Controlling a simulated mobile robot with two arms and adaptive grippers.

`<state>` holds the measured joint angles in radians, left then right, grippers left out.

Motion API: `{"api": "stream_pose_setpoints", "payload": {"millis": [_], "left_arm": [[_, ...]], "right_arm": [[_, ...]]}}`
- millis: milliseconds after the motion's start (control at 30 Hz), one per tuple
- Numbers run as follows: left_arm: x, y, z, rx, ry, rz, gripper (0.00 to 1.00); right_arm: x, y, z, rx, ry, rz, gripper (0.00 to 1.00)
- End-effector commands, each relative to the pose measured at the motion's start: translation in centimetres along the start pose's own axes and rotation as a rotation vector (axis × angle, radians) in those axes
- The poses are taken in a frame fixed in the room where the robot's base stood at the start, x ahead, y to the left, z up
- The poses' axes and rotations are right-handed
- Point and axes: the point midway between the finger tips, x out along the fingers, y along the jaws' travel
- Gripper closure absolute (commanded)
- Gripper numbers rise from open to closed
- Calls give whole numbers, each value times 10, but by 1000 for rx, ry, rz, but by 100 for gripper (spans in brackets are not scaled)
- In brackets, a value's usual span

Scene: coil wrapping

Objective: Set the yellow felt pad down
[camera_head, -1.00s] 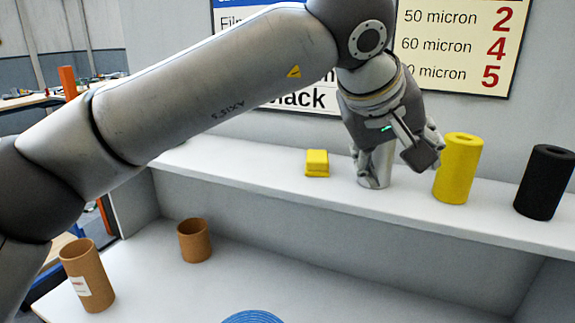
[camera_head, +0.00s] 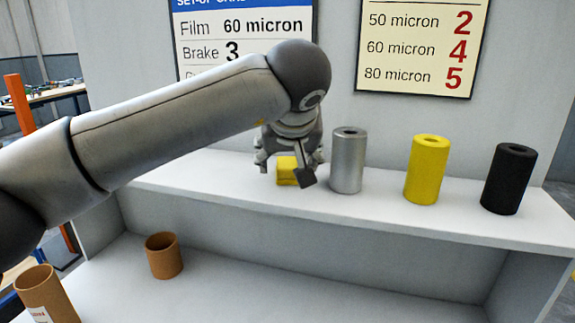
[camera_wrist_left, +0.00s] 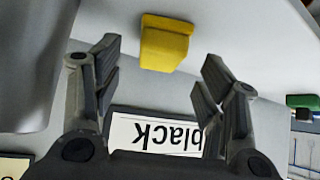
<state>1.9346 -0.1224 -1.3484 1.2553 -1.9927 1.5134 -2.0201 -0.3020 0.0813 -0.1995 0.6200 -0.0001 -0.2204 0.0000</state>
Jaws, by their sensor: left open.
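The yellow felt pad (camera_head: 287,174) lies on the white shelf (camera_head: 235,191), left of the silver roll (camera_head: 347,160). My left gripper (camera_head: 284,170) is at the pad and partly covers it. In the left wrist view the pad (camera_wrist_left: 166,45) shows as a yellow block ahead of the open fingers (camera_wrist_left: 160,68), in the gap between them. I see no finger closed on it. My right gripper is not in view.
A yellow roll (camera_head: 427,170) and a black roll (camera_head: 508,179) stand upright farther right on the shelf. Two brown cardboard tubes (camera_head: 164,256) (camera_head: 45,297) stand on the lower surface at left. Two signs (camera_head: 245,35) (camera_head: 421,45) hang on the wall behind.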

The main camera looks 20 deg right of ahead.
Motion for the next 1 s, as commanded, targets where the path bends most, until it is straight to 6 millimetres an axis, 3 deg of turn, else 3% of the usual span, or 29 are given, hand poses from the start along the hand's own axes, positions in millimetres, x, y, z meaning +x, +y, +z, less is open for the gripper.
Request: {"api": "stream_pose_setpoints", "payload": {"millis": [200, 433, 800, 1000], "left_arm": [[22, 1, 0, 0, -1, 1, 34], [24, 1, 0, 1, 0, 2, 34], [23, 1, 0, 0, -1, 2, 81], [23, 0, 0, 0, 0, 2, 85]], "right_arm": [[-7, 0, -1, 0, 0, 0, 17], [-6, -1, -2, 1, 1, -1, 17], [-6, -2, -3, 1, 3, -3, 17], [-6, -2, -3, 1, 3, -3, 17]]}}
